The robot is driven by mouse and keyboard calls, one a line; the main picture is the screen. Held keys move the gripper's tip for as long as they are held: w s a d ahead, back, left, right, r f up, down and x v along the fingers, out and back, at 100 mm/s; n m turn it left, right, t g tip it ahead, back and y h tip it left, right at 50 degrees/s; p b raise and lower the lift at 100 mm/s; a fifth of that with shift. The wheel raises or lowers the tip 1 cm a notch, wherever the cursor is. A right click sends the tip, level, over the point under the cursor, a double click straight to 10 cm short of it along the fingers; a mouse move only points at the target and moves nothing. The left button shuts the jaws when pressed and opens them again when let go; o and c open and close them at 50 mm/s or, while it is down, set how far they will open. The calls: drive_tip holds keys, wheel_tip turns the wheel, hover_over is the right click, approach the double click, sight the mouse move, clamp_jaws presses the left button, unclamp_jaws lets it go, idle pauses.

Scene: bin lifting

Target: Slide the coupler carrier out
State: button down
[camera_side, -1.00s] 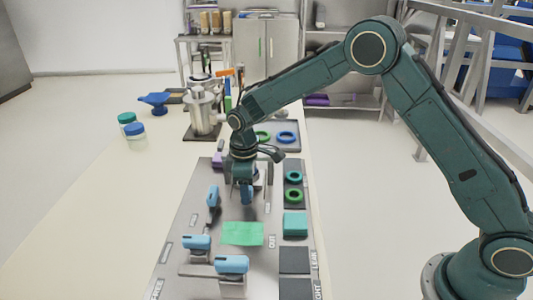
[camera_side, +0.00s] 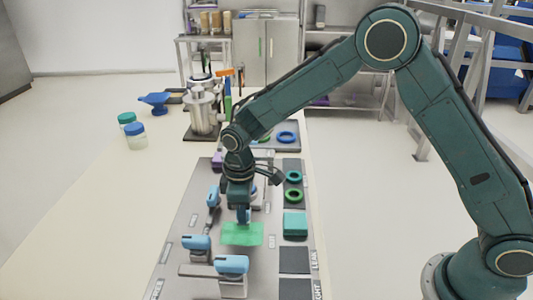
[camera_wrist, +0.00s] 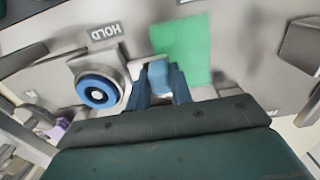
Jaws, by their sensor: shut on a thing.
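My gripper (camera_side: 243,214) points down over the metal board, just behind the green pad (camera_side: 242,234). In the wrist view its two dark blue fingers (camera_wrist: 160,84) are shut on a light blue grip block (camera_wrist: 159,72). This block looks like the grip of the coupler carrier; how it joins the rest is hidden by the fingers. A blue ring with a pale centre (camera_wrist: 97,91) sits on a grey metal mount left of the fingers, beside a HOLD label (camera_wrist: 103,31). The green pad (camera_wrist: 183,50) lies flat just beyond the block.
Light blue handles (camera_side: 197,242) (camera_side: 231,264) stand on the board left of and in front of the green pad. Another handle (camera_side: 213,197) stands left of my gripper. Green rings (camera_side: 293,195) and a teal block (camera_side: 295,223) lie along the right. The table at left is largely clear.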

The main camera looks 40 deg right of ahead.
drive_tip(key=s+a, duration=0.4)
drive_tip(key=shift+a, duration=0.1)
drive_tip(key=c, duration=1.3)
unclamp_jaws()
drive_tip(key=shift+s, duration=0.1)
drive_tip(key=shift+o, duration=0.3)
drive_tip(key=shift+r, duration=0.1)
drive_tip(key=shift+r, duration=0.2)
wheel_tip(320, 180, up, 13)
drive_tip(key=shift+r, duration=0.15)
